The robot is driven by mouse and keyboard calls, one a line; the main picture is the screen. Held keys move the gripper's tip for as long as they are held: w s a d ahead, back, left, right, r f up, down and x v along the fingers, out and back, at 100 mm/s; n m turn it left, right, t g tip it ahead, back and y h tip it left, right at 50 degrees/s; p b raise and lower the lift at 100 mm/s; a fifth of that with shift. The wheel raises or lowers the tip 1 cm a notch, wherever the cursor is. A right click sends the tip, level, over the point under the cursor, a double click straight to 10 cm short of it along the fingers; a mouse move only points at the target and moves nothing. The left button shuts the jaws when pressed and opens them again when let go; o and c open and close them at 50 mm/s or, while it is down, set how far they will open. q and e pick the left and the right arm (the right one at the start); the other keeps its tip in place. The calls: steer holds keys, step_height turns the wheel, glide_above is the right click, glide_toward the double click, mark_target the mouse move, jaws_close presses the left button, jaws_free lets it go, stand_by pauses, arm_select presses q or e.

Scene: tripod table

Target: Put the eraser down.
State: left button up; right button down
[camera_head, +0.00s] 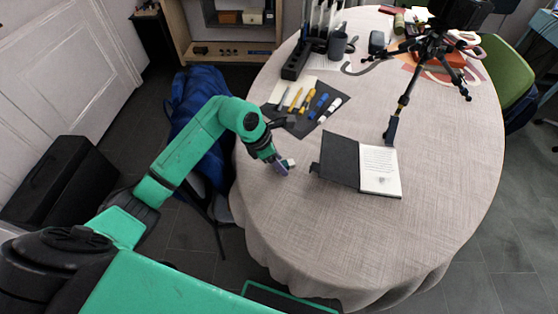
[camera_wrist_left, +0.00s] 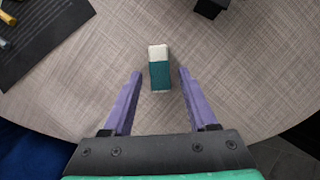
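The eraser, a small block with a white end and a teal sleeve, lies on the table (camera_head: 440,225) and shows in the left wrist view (camera_wrist_left: 159,75). In the head view only its pale end (camera_head: 291,162) shows beside my left gripper (camera_head: 281,168). My left gripper has its two purple fingers (camera_wrist_left: 157,72) spread wide, with the eraser between and around the level of the fingertips. There is a gap on both sides, so neither finger touches it. My right gripper is in neither view.
An open notebook (camera_head: 380,170) with a black cover lies to the right. A dark mat (camera_head: 300,125) with several pens and markers lies behind. A tripod (camera_head: 405,95) stands at the back right. The table's front is clear.

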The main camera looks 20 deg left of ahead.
arm_select(q)
steer(key=v, duration=1.2)
